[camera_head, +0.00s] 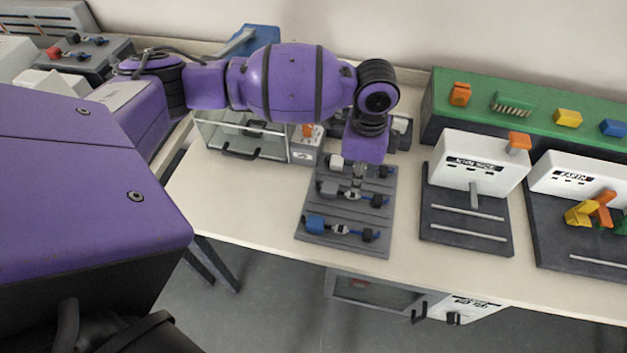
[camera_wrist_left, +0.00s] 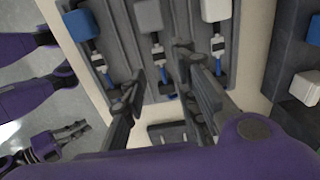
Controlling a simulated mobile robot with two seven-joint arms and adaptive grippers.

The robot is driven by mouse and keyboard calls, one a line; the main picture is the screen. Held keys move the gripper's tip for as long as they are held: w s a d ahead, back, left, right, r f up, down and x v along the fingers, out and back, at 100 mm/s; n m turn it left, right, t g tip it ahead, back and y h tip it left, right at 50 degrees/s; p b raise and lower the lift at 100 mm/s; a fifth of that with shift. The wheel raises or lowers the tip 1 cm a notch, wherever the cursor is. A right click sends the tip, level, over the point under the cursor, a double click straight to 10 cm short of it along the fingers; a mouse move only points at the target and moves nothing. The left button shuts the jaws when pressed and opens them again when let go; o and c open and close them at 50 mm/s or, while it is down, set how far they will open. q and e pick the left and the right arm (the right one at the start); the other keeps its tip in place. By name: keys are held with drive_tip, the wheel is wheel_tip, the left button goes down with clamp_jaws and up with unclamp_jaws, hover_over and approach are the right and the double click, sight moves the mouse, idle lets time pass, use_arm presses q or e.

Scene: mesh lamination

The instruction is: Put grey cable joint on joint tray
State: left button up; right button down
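The dark grey joint tray (camera_head: 313,240) lies on the table and carries several cable joints in rows. The grey cable joint (camera_head: 330,189) lies in the middle row, and its block shows at the top centre of the left wrist view (camera_wrist_left: 148,15). A joint with a blue block (camera_head: 315,224) lies in the front row, and one with a white block (camera_head: 337,163) in the back row. My left gripper (camera_wrist_left: 172,72) points down at the tray, fingers apart around the middle row's end; contact cannot be told. My right gripper (camera_wrist_left: 72,138) is small at the lower left; its opening is unclear.
A clear box (camera_head: 240,140) stands behind the tray on the left. White testers (camera_head: 480,160) on dark bases stand to the right. A green block (camera_head: 540,112) with coloured parts runs along the back. Bare table lies left of the tray.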

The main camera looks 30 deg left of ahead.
use_arm(q)
wheel_tip(320, 180, up, 6)
idle(0.7)
